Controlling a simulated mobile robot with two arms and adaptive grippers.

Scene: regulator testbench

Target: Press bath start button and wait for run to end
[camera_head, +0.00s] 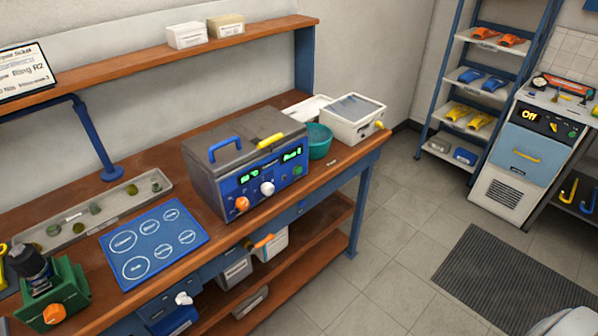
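The bath (245,160) is a blue and grey box on the wooden bench, with its grey lid (238,140) down. Its front panel has two lit green readouts, at left (251,176) and right (291,154); their text is too small to read surely. Below them are an orange knob (242,204), a white knob (267,188) and a small green button (298,171). I cannot read a label that marks the start button. Neither of my grippers is in view, and nothing touches the panel.
A blue mat (154,244) with white circles and a grey tray (60,235) of small parts lie left of the bath. A teal bowl (319,143) and a white box (349,119) stand right of it. Floor right of the bench is open around a dark mat (510,283).

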